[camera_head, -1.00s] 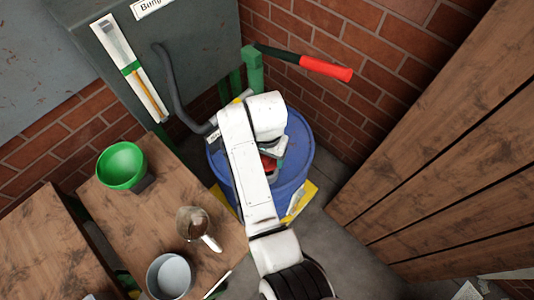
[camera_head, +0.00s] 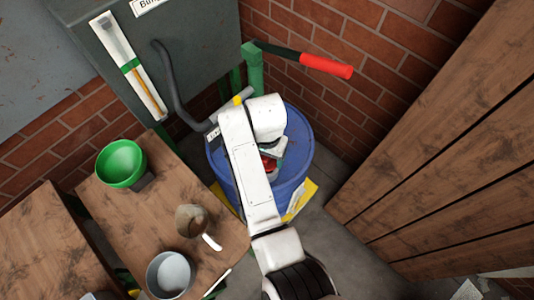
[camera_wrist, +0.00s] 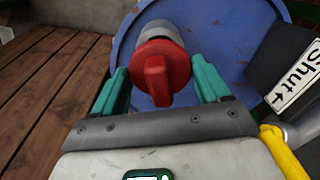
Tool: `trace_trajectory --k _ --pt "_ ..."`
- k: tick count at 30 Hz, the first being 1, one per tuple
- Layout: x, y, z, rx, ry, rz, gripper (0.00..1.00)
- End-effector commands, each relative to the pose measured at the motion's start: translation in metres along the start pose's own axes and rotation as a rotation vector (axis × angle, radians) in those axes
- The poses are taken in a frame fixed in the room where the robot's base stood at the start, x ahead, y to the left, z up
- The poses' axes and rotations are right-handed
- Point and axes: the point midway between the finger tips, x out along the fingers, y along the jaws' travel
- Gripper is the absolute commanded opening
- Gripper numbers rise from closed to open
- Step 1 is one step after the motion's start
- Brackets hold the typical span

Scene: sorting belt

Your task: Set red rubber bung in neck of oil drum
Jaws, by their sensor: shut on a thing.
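The red rubber bung (camera_wrist: 160,72) sits between the two teal fingers of my gripper (camera_wrist: 162,80), which is shut on it. The blue oil drum (camera_wrist: 205,30) lies beyond, with its pale grey neck (camera_wrist: 162,33) directly behind the bung. The bung overlaps the neck in the picture; I cannot tell whether it is seated or just in front. In the head view, my white arm reaches over the drum (camera_head: 298,190), and only a bit of the red bung (camera_head: 268,163) shows beside my gripper (camera_head: 275,160).
A red-handled lever (camera_head: 326,66) sticks out behind the drum. A brick wall and wooden planks (camera_head: 450,150) close the right. A "Shut" sign (camera_wrist: 298,78) stands near my gripper.

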Motion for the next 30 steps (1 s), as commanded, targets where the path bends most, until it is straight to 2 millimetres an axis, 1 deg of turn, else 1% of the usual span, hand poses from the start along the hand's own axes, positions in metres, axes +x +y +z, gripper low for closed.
trace_trajectory --k 6,20,30 --pt "0.008 0.000 0.000 0.000 0.000 0.000 0.53" --pt "0.011 0.000 0.000 0.000 0.000 0.000 0.53" --pt "0.023 0.000 0.000 0.001 -0.001 0.000 0.53"
